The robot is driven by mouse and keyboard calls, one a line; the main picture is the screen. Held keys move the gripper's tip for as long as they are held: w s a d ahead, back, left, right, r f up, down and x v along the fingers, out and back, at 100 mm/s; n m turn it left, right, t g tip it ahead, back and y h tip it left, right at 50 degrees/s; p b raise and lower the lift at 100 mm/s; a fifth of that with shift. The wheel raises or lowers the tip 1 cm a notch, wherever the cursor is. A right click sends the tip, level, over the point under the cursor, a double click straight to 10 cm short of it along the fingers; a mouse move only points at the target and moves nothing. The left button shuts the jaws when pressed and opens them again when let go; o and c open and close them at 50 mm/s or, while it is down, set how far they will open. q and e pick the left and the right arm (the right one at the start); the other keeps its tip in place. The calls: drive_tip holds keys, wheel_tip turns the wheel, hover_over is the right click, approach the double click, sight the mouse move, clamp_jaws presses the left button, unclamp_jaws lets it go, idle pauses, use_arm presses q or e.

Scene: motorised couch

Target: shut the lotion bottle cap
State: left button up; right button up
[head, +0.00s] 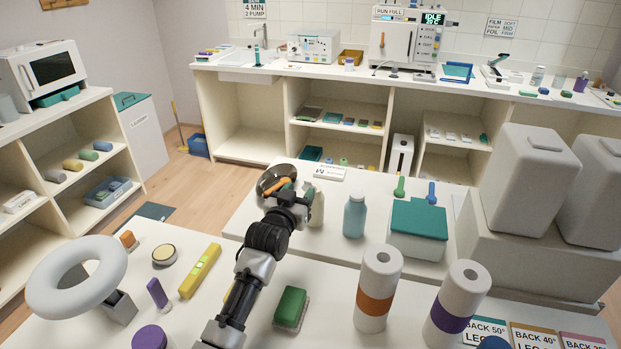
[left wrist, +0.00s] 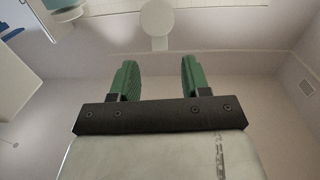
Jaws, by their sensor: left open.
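A pale cream bottle (head: 317,209) stands on the white table just right of my left gripper (head: 287,194), partly hidden behind it. A blue-teal bottle (head: 355,216) with a lighter cap stands upright to its right. I cannot tell which of these is the lotion bottle, or whether its cap is open. My left gripper is in front of a round dark metal dish (head: 275,180). In the left wrist view its green fingers (left wrist: 157,82) are apart with nothing between them. My right gripper is not in view.
A teal-lidded box (head: 418,222) stands right of the bottles. Two paper rolls with orange (head: 376,303) and purple (head: 451,311) bands stand nearer. A green sponge-like block (head: 290,308) lies beside my arm. Large grey-white blocks (head: 528,178) fill the right side.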

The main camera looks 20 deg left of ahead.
sight(307, 182)
use_arm(q)
drive_tip(key=w, duration=0.7)
drive_tip(key=shift+w+d, duration=0.15)
drive_tip(key=shift+d, duration=0.15)
drive_tip(key=shift+c, duration=0.5)
clamp_jaws()
